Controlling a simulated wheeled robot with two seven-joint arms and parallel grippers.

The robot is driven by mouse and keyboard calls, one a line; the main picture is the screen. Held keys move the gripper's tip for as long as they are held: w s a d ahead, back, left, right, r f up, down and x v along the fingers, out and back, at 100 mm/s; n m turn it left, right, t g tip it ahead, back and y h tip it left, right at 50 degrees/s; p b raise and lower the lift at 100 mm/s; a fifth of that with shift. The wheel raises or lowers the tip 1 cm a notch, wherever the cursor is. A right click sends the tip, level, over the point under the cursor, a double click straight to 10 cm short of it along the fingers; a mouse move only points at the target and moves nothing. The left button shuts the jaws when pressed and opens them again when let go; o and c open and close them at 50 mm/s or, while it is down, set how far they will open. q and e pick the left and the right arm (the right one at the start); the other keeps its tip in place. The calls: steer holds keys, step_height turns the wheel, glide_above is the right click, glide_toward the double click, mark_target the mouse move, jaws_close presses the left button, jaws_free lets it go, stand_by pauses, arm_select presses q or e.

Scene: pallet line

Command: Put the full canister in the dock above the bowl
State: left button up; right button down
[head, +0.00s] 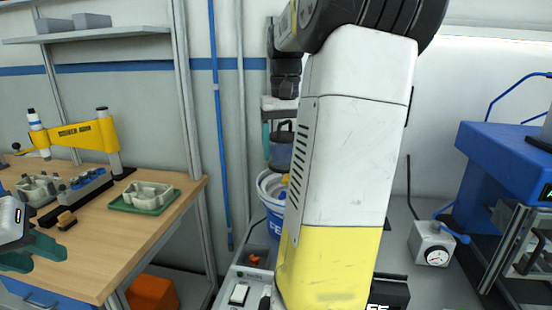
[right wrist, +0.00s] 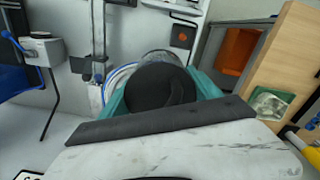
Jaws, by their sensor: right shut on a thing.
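My right gripper (head: 281,137) is beyond my own arm in the head view, its teal fingers around a canister (head: 279,155) with a dark lid and bluish body. In the right wrist view the round dark lid (right wrist: 160,88) sits between the teal fingers of my right gripper (right wrist: 162,98). The canister's lower part is mostly hidden there. A white and blue round tub (head: 271,186), possibly the bowl, is below the canister in the head view. I cannot make out the dock. My left gripper (head: 38,257) is at the left edge, fingers apart and empty.
A wooden bench (head: 130,239) at left holds a green tray (head: 145,198) and a yellow arm-like tool (head: 80,135). A grey switch box (head: 243,287) is low in the middle. A gauge box (head: 431,243) and blue machine (head: 505,160) stand at right. My arm hides the centre.

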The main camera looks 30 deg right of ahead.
steer(key=shift+s+d+r, duration=0.3)
steer(key=shift+d+r, duration=0.1)
steer(key=shift+r, duration=0.25)
steer(key=shift+w+d+r, duration=0.1)
steer(key=shift+d+r, duration=0.05)
steer(key=shift+d, duration=0.2)
steer(key=shift+w+d+f, duration=0.8)
steer(key=shift+w+d, duration=0.9)
steer(key=shift+w, duration=0.2)
steer(key=shift+w+d+f, duration=0.85)
steer(key=shift+w+d, duration=0.85)
steer(key=shift+w, duration=0.25)
steer(key=shift+w+d+f, duration=0.8)
steer(key=shift+w+d, duration=0.9)
steer(key=shift+w, duration=0.2)
steer(key=shift+f, duration=0.1)
steer(key=shift+f, duration=0.4)
steer(key=shift+f, duration=0.1)
